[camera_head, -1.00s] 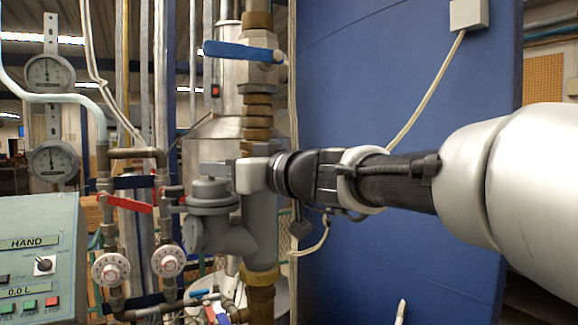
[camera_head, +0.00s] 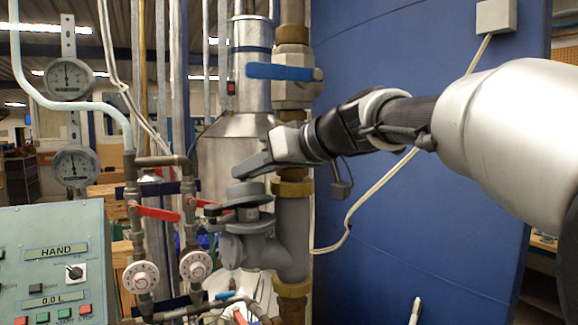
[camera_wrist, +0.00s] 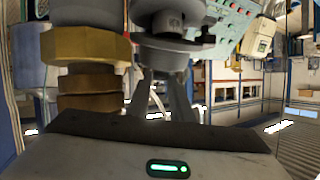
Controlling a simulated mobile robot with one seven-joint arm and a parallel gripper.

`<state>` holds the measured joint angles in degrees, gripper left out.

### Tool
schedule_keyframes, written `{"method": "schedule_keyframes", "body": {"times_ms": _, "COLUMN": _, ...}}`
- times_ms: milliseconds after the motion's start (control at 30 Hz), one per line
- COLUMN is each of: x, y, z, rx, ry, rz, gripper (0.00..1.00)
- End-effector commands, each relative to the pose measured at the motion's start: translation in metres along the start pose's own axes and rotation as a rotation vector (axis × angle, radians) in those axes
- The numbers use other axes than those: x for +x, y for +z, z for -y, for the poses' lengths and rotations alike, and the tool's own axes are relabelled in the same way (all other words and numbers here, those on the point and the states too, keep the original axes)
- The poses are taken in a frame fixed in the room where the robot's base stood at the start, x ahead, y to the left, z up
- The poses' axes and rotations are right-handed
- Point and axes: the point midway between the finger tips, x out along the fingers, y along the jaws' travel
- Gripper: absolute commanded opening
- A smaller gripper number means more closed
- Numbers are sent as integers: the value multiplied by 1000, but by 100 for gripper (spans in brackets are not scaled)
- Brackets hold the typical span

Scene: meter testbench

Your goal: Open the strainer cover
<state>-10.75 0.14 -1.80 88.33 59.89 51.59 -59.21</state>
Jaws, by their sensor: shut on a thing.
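The grey strainer (camera_head: 262,254) is a pipe body on the vertical brass-fitted pipe in the head view. Its round grey cover (camera_head: 245,208) sits tilted at the strainer's top, with a dark gap showing under part of its rim. My gripper (camera_head: 246,172) reaches in from the right and angles down to the knob on top of the cover. It is shut on the cover; the exact finger contact is partly hidden. In the wrist view, my gripper (camera_wrist: 165,72) points up at the cover (camera_wrist: 175,38), whose dark rim edge shows.
A blue-handled valve (camera_head: 284,72) is above my gripper on the pipe. Red-handled valves (camera_head: 158,213) and white dials (camera_head: 141,277) stand left of the strainer. A control panel (camera_head: 55,260) is at lower left. A blue wall panel (camera_head: 400,220) lies behind my arm.

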Motion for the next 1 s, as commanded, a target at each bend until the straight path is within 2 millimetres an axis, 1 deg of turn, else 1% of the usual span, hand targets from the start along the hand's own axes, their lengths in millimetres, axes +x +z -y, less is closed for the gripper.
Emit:
{"method": "schedule_keyframes", "body": {"times_ms": 200, "x": 0, "y": 0, "z": 1, "rx": -1, "ry": -1, "rz": -1, "gripper": 0}}
{"method": "schedule_keyframes", "body": {"times_ms": 233, "x": 0, "y": 0, "z": 0, "rx": -1, "ry": -1, "rz": -1, "gripper": 25}}
{"method": "schedule_keyframes", "body": {"times_ms": 300, "x": 0, "y": 1, "z": 0, "rx": -1, "ry": 0, "rz": -1, "gripper": 36}}
{"method": "schedule_keyframes", "body": {"times_ms": 833, "x": 0, "y": 2, "z": -1, "rx": -1, "ry": 1, "rz": -2, "gripper": 36}}
{"method": "schedule_keyframes", "body": {"times_ms": 1000, "x": -1, "y": 10, "z": 1, "rx": -18, "ry": -3, "rz": -42, "gripper": 36}}
